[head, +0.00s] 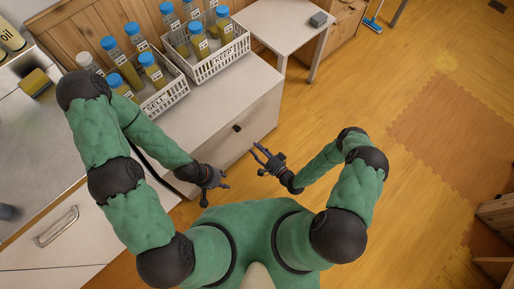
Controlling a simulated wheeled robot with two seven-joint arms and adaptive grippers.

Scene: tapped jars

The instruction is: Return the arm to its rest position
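My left gripper (216,188) hangs in front of the cabinet, low in the head view, empty, with its fingers apart. My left arm is bent and reaches up past the counter's front before coming down to it. My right gripper (257,158) is a little higher and to the right, open and empty, pointing up-left. My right arm is bent beside my body over the floor. The two grippers are near each other but do not touch.
Two white crates, marked SELL (166,100) and KEEP (222,62), hold several blue-lidded jars on the cabinet top (228,100). A yellow sponge (36,82) lies at the left. A small table (282,25) stands at the back. The floor at right is open.

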